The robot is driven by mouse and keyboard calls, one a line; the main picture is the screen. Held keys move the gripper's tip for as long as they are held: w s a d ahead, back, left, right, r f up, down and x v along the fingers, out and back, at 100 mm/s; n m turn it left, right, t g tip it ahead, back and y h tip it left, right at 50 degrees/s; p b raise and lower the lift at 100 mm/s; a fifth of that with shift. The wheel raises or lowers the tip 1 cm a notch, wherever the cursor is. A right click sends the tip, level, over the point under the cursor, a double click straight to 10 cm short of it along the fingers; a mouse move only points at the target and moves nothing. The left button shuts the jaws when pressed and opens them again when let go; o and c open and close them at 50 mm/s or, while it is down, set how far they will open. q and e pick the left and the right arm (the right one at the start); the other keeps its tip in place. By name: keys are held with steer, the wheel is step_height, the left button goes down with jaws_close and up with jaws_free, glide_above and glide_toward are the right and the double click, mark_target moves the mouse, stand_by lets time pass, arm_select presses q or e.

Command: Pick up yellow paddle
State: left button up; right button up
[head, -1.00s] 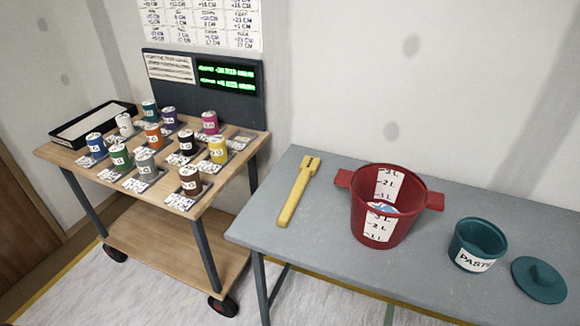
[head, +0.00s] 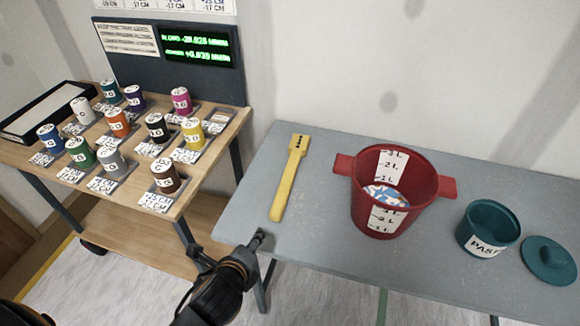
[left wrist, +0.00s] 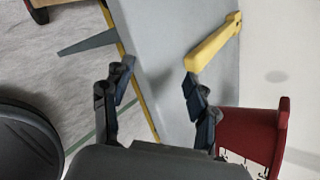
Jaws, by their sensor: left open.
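The yellow paddle (head: 287,182) lies flat on the grey table, left of the red bucket, with its notched end toward the wall. In the left wrist view the paddle (left wrist: 212,45) is beyond the fingers, nearer the right one. My left gripper (head: 256,240) is by the table's front edge, short of the paddle's near end and apart from it. In the left wrist view the left gripper (left wrist: 155,85) has its two fingers spread with nothing between them. My right gripper is not in view.
A red bucket (head: 370,215) with two handles stands right of the paddle on the grey table (head: 325,240). A teal paste pot (head: 485,228) and its lid (head: 549,260) are farther right. A wooden cart (head: 215,145) with several coloured cans stands left.

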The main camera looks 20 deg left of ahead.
mark_target(281, 197)
arm_select(q)
steer(key=w+r+m+t, duration=0.1)
steer(key=m, duration=0.2)
steer(key=w+d+r+m+t, duration=0.1)
steer(key=m, duration=0.2)
steer(key=w+d+r+m, duration=0.1)
steer(key=m, duration=0.2)
steer(key=shift+w+d+t+h, duration=0.1)
steer(key=shift+w+t+h, duration=0.3)
steer(key=shift+w+d+r+m+t, duration=0.1)
steer(key=shift+w+d+m+t, duration=0.1)
steer(key=shift+m, duration=0.4)
steer(key=shift+w+d+r+m+t, duration=0.1)
steer(key=shift+w+m, duration=0.1)
steer(key=shift+m, duration=0.4)
steer(key=x, duration=0.8)
steer(key=shift+d, duration=0.1)
steer(key=x, duration=0.5)
steer(key=shift+w+d+b, duration=0.2)
steer(key=shift+w+b, duration=0.1)
steer(key=shift+w, duration=0.05)
steer(key=shift+r, duration=0.1)
jaws_close()
